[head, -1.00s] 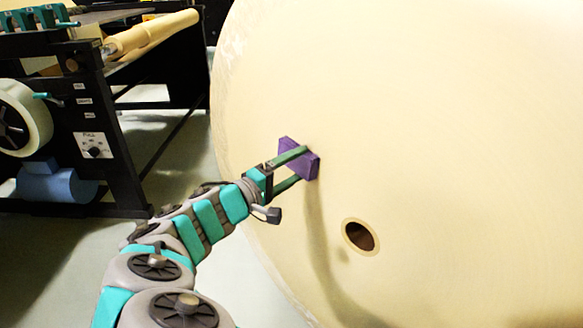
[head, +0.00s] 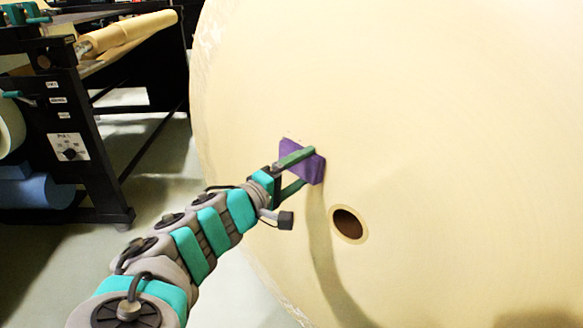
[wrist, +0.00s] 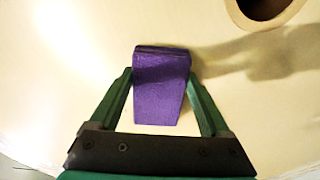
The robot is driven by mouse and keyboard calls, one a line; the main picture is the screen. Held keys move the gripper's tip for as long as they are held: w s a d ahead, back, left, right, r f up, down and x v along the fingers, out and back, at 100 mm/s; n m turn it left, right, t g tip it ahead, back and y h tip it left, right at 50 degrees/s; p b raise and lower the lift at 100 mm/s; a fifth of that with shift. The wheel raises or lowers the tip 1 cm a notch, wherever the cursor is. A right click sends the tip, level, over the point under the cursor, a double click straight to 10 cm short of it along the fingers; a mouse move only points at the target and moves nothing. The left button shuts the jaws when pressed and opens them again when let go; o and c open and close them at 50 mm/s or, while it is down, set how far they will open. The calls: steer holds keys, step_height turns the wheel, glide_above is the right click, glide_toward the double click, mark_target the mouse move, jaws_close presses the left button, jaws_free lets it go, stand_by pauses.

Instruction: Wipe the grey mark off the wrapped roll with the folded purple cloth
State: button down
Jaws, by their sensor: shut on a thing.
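The wrapped roll (head: 440,120) is a huge cream cylinder whose flat end fills the right of the head view. My gripper (head: 305,168) is shut on the folded purple cloth (head: 316,170), a thick pad held between green fingers. In the wrist view the cloth (wrist: 161,90) sits between the fingertips of my gripper (wrist: 161,85), with its far edge at or very close to the roll's face (wrist: 60,60); I cannot tell whether it is pressed on. A few faint specks show just above the cloth in the head view. No clear grey mark shows; the cloth may hide it.
A round core hole (head: 348,225) opens in the roll's face, right of and below the cloth. A dark machine frame (head: 85,150) with a smaller kraft roll (head: 125,33) stands at the left. Open floor (head: 165,180) lies between it and the big roll.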

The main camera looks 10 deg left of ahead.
steer(key=shift+w+a+r+p, duration=0.1)
steer(key=shift+w+a+r, duration=0.3)
steer(key=shift+a, duration=0.65)
steer(key=shift+w+a+r+p, duration=0.15)
steer(key=shift+w+a, duration=0.45)
steer(key=shift+a, duration=0.5)
steer(key=shift+w+a+r+p, duration=0.15)
steer(key=shift+w+a, duration=0.35)
steer(key=shift+a, duration=0.55)
steer(key=b+v, duration=0.1)
steer(key=v, duration=0.5)
steer(key=shift+b, duration=0.3)
steer(key=shift+s, duration=0.1)
steer(key=v, duration=0.3)
steer(key=shift+d+b, duration=0.1)
steer(key=shift+b, duration=0.3)
